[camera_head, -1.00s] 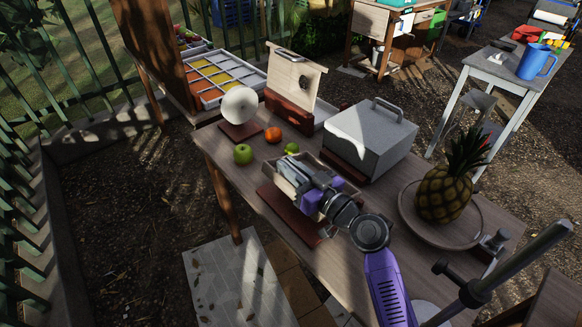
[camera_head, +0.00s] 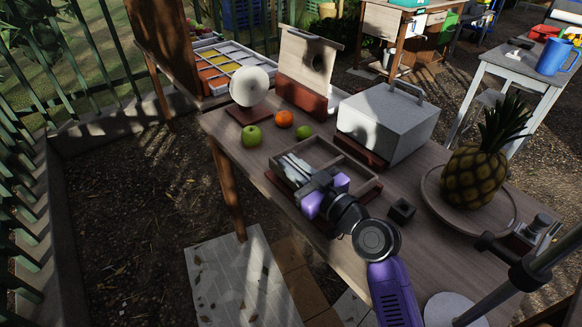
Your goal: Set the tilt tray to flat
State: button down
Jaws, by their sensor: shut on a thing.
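The tilt tray (camera_head: 350,168) is a shallow wooden box with dividers, on the front part of the wooden table. It lies nearly level, with its compartments showing from above; a slight remaining tilt cannot be told. My gripper (camera_head: 294,168) reaches over its near left part and is shut on the tray. The fingers and purple jaw parts hide the exact grip and part of the near rim. The dark red base beneath is mostly covered.
A green apple (camera_head: 252,136), an orange (camera_head: 284,118) and a lime (camera_head: 304,132) lie behind the tray. A grey lidded box (camera_head: 388,120) stands close on the right. A small dark block (camera_head: 401,211) and a pineapple (camera_head: 474,176) on a round plate (camera_head: 432,190) are further right.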

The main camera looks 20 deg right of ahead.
jog(key=shift+s+d+f, duration=0.1)
jog(key=shift+f, duration=0.25)
jog(key=c, duration=1.5)
grip_release()
jog(key=shift+o, duration=0.2)
jog(key=shift+r, duration=0.15)
jog(key=b+v, duration=0.1)
jog(key=v, duration=0.6)
jog(key=shift+s, duration=0.35)
